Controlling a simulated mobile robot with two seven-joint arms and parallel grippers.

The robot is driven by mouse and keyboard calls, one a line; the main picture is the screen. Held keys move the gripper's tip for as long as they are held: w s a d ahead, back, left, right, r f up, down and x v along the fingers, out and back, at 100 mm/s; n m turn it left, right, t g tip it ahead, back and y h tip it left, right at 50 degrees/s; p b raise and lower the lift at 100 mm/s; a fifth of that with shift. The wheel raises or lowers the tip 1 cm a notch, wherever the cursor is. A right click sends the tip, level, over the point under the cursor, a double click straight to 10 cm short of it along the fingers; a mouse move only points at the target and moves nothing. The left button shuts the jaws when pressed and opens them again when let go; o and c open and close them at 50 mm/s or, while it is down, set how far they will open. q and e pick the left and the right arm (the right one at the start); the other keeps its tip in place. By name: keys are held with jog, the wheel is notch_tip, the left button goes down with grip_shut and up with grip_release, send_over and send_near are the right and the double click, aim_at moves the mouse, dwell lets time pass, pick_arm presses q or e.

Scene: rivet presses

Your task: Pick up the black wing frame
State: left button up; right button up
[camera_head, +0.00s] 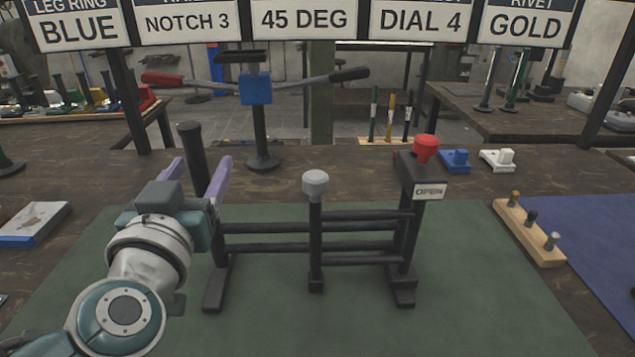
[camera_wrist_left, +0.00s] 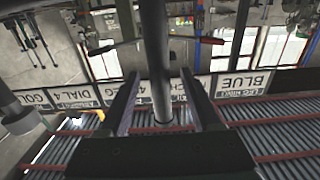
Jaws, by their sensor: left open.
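The black wing frame (camera_head: 345,228) stands upright on the green mat (camera_head: 480,300). It has a plain dark post at the left, a middle post with a grey knob, several black rails and a right post with a red knob and an OPEN label. My left gripper (camera_head: 204,167) is at the plain left post, with its purple fingers spread on either side. In the left wrist view, a dark post (camera_wrist_left: 154,45) passes between the open fingers (camera_wrist_left: 162,80). I cannot tell whether either finger touches it. The lower left post is partly hidden by my gripper. My right gripper is not in view.
A stand with a blue block (camera_head: 256,89) and red and black handles is behind the frame. A wooden strip with several rivets (camera_head: 528,232) lies right of the frame. Blue (camera_head: 454,160) and white (camera_head: 497,159) fixtures stand behind. The front of the mat is clear.

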pick_arm(q)
jog(key=shift+w, duration=0.1)
grip_shut()
dwell(0.5)
jog(key=shift+r, duration=0.1)
dwell(0.8)
